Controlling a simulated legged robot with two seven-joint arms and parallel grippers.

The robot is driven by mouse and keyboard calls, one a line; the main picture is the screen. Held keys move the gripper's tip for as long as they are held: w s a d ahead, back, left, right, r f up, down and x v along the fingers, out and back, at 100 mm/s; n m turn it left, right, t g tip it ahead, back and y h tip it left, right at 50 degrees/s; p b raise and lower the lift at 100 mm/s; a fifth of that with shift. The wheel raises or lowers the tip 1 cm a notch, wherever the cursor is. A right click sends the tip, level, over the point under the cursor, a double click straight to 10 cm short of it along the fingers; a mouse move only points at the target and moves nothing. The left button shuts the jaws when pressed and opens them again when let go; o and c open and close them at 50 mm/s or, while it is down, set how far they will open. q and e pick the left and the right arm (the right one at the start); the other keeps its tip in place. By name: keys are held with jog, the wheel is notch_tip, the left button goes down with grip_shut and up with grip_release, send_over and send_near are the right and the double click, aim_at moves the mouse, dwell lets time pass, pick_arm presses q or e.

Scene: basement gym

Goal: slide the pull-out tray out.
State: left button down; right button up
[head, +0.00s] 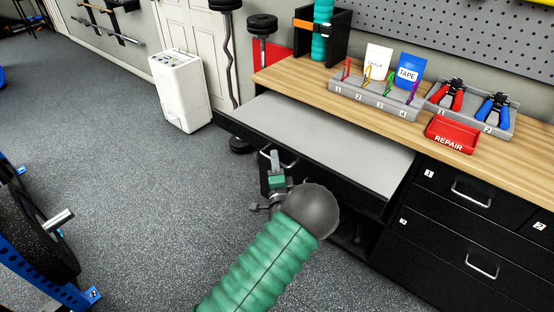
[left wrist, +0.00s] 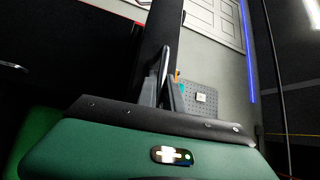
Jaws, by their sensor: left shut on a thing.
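The pull-out tray (head: 330,137) has a flat grey top and a dark front. It stands out from under the wooden bench top, and its surface is bare. My left gripper (head: 272,160) is at the tray's front edge, left of its middle, shut on the tray's metal handle (head: 291,162). My own wrist and green arm hide part of the tray's front. In the left wrist view, the gripper's fingers (left wrist: 170,92) show close together beside a dark bar. My right gripper is in neither view.
The bench top (head: 390,127) holds a numbered rack (head: 375,104), a pliers holder (head: 470,118) and a red REPAIR bin (head: 452,134). Drawers stand right of the tray. A white appliance (head: 180,90) stands at the back left. A weight rack (head: 40,235) is at left; the floor between is clear.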

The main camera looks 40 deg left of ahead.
pick_arm(q)
jog(key=shift+s+a, duration=0.15)
jog(key=shift+a, duration=0.15)
jog(key=c, duration=1.8)
grip_release()
jog(key=shift+a+f, duration=0.15)
jog(key=p+v, duration=0.1)
jog(key=v, duration=1.5)
jog(key=shift+s+d, duration=0.15)
jog(key=shift+d, duration=0.1)
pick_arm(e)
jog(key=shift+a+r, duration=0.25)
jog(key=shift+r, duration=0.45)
